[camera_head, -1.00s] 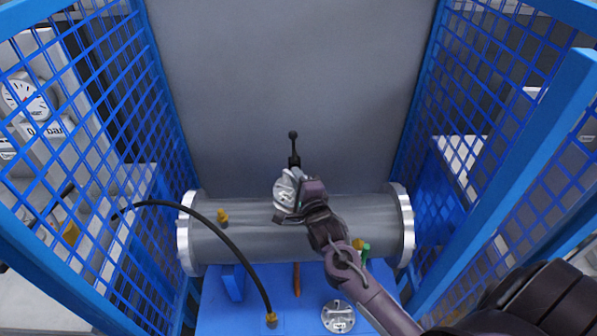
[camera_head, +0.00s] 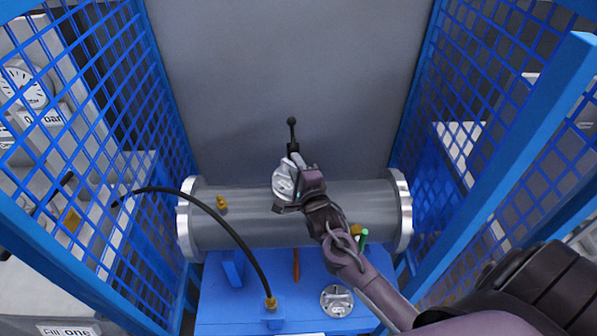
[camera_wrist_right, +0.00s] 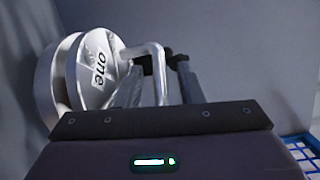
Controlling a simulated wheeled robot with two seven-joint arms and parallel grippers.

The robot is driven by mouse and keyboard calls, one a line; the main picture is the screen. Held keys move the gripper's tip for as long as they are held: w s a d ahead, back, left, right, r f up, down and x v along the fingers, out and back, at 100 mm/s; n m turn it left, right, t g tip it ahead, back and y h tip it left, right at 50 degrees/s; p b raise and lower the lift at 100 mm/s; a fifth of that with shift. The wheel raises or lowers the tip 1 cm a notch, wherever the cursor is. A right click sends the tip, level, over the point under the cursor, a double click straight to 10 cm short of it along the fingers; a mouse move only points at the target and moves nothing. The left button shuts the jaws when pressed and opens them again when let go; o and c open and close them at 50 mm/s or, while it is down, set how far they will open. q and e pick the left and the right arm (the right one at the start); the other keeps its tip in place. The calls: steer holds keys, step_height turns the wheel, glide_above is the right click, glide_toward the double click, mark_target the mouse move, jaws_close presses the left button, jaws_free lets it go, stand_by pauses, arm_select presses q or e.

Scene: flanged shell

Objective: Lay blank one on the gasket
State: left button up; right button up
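Blank one (camera_head: 284,181) is a silver disc with a bent bar handle, over the middle of the grey shell (camera_head: 250,225). In the right wrist view, blank one (camera_wrist_right: 97,72) shows the word "one" on its face, with a second thick round rim close behind it. My right gripper (camera_head: 296,190) is at its handle; the fingers appear shut on the bar. The gasket cannot be made out; the disc and gripper cover that spot. I cannot tell whether the blank touches anything beneath it. My left gripper is not in view.
A second silver disc (camera_head: 337,300) lies on the blue base (camera_head: 220,300) in front of the shell. A black hose (camera_head: 240,238) arches over the shell's left part. A black-knobbed lever (camera_head: 292,131) stands behind the blank. Blue mesh guards (camera_head: 480,140) close both sides.

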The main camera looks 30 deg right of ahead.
steer(key=shift+s, duration=0.2)
steer(key=s+a+r+b, duration=0.1)
steer(key=s+a+b, duration=0.1)
steer(key=s, duration=0.9)
steer(key=shift+s, duration=0.2)
steer(key=s+a+f+n+g+y, duration=0.1)
steer(key=s+f+n+g, duration=0.2)
steer(key=f, duration=0.8)
steer(key=s+a+f+n+g, duration=0.1)
steer(key=s+f+n+g, duration=0.3)
steer(key=f, duration=0.7)
steer(key=s+a+f+n+y, duration=0.1)
steer(key=f+n, duration=0.4)
steer(key=f, duration=0.6)
steer(key=s+f+n+g, duration=0.4)
steer(key=s+f+n, duration=0.2)
steer(key=s+f, duration=0.4)
steer(key=s+f+n+g, duration=0.5)
steer(key=s+f, duration=0.5)
steer(key=s, duration=0.7)
steer(key=shift+s+a+n+y, duration=0.2)
steer(key=shift+s+n+y, duration=0.1)
steer(key=shift+n, duration=0.5)
